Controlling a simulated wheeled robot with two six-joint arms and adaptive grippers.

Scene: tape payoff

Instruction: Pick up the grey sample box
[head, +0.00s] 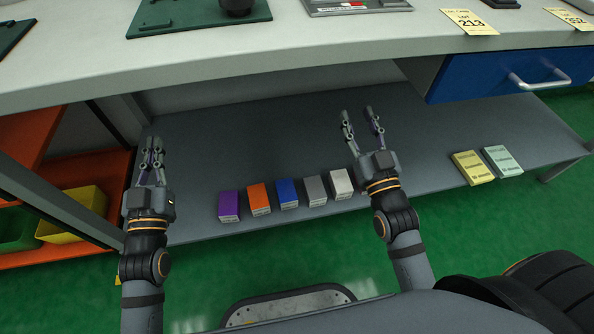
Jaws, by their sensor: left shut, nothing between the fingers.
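The grey sample box (314,190) sits on the low grey shelf (250,150) near its front edge, in a row of small boxes. It stands between the blue box (287,193) and the white box (341,183). My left gripper (152,143) is shut and empty, over the left end of the shelf, well left of the row. My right gripper (358,112) is open and empty, with its fingers over the shelf behind and to the right of the white box. The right gripper's body partly hides the space beside the white box.
Purple (229,205) and orange (259,198) boxes stand left in the row. The worktop (300,50) and blue drawer (495,75) overhang the shelf. Orange shelving with a yellow bin (75,212) stands left.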

